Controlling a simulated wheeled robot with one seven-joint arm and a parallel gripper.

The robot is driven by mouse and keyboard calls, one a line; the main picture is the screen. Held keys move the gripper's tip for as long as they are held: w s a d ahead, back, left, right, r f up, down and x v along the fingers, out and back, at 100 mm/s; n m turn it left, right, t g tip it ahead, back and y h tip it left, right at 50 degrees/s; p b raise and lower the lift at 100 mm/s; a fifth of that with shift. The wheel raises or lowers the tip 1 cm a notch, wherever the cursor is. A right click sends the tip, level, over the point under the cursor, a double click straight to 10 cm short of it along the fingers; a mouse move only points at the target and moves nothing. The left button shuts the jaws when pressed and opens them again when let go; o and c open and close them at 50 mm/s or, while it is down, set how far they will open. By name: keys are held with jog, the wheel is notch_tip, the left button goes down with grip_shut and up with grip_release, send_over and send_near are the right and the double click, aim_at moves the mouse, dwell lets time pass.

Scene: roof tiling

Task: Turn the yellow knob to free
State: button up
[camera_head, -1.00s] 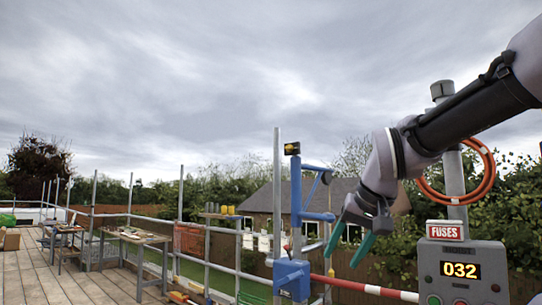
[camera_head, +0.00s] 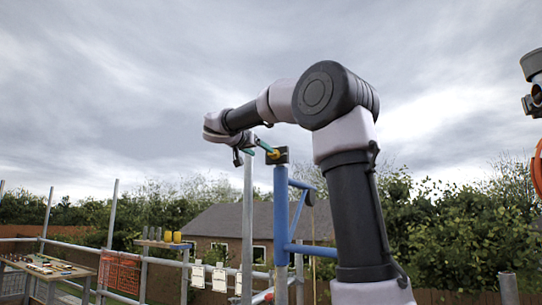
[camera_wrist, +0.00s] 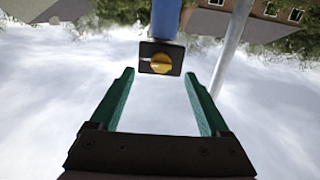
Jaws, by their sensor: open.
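The yellow knob (camera_wrist: 161,63) sits on a small black plate (camera_wrist: 146,49) at the end of the blue post (camera_wrist: 166,18) in the wrist view. A pale mark shows on the plate at the knob's left. In the head view the knob (camera_head: 273,154) is small, on the black plate at the top of the blue post (camera_head: 281,215). My gripper (camera_wrist: 160,72) is open, its green fingers on either side of the knob with gaps between. It looks close to the knob in the head view (camera_head: 262,147). I cannot tell whether it touches anything.
A grey scaffold pole (camera_head: 247,225) stands just left of the blue post and passes near the right finger in the wrist view. Guard rails, a work table (camera_head: 45,268) and yellow pots (camera_head: 172,237) are at the lower left.

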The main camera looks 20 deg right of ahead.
aim_at(274, 154)
jog(key=r+x, duration=0.2)
jog(key=x, duration=0.8)
jog(key=shift+w, duration=0.4)
jog(key=shift+d, duration=0.1)
grip_shut()
